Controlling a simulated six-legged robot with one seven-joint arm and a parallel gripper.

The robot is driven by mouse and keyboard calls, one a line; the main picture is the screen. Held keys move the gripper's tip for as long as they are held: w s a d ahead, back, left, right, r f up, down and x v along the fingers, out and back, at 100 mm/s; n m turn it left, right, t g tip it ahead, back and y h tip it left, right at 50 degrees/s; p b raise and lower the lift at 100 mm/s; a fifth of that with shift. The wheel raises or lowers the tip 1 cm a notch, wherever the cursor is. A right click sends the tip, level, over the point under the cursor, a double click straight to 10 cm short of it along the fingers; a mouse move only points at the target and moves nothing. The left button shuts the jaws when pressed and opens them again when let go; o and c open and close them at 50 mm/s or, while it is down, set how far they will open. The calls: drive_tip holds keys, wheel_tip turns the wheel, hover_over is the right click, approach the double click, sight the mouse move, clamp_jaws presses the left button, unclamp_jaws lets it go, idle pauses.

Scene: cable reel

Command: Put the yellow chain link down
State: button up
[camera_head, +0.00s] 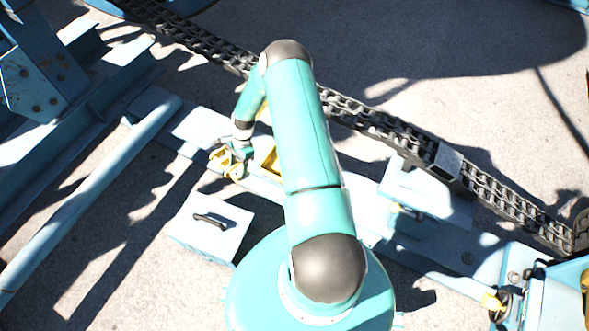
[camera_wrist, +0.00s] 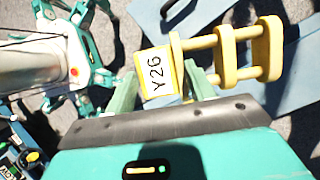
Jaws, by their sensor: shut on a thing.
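The yellow chain link (camera_wrist: 228,55) has thick yellow plates joined by pins, and a tag reading "Y26" at its near end. My gripper (camera_wrist: 160,83) is shut on the tagged end, with one green finger on each side; the rest of the link sticks out to the right in the wrist view. In the head view the link (camera_head: 226,161) shows small at my gripper (camera_head: 238,153), left of my arm, over the blue beam. I cannot tell whether it touches the beam.
A yellow object (camera_head: 270,164) sits on the beam, partly hidden by my arm. A white-blue box with a dark handle (camera_head: 211,228) stands in front. A dark chain (camera_head: 375,122) runs diagonally behind. A light blue box (camera_head: 425,190) stands right of my arm.

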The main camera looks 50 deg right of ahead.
drive_tip(key=s+d+f+m+t+h, duration=0.25)
drive_tip(key=s+d+f+m, duration=0.45)
drive_tip(key=m, duration=0.4)
drive_tip(key=s+d+f+m+t+h, duration=0.2)
drive_tip(key=s+d+f+m+h, duration=0.3)
drive_tip(key=s+d+m, duration=0.6)
drive_tip(key=shift+m+y, duration=0.35)
drive_tip(key=shift+m, duration=0.05)
drive_tip(key=w+d+f, duration=0.1)
drive_tip(key=w+f, duration=0.2)
drive_tip(key=w, duration=0.1)
drive_tip(key=w+d+f, duration=0.2)
drive_tip(key=w+f, duration=0.2)
drive_tip(key=w, duration=0.1)
drive_tip(key=w+d+f, duration=0.1)
drive_tip(key=w+f, duration=0.2)
drive_tip(key=w, duration=0.1)
drive_tip(key=shift+w+d+f, duration=0.2)
drive_tip(key=shift+w+d, duration=0.1)
drive_tip(key=shift+w+d+f, duration=0.1)
drive_tip(key=shift+w+f, duration=0.05)
drive_tip(key=shift+f, duration=1.5)
drive_tip(key=o, duration=1.4)
drive_tip(key=shift+f, duration=0.1)
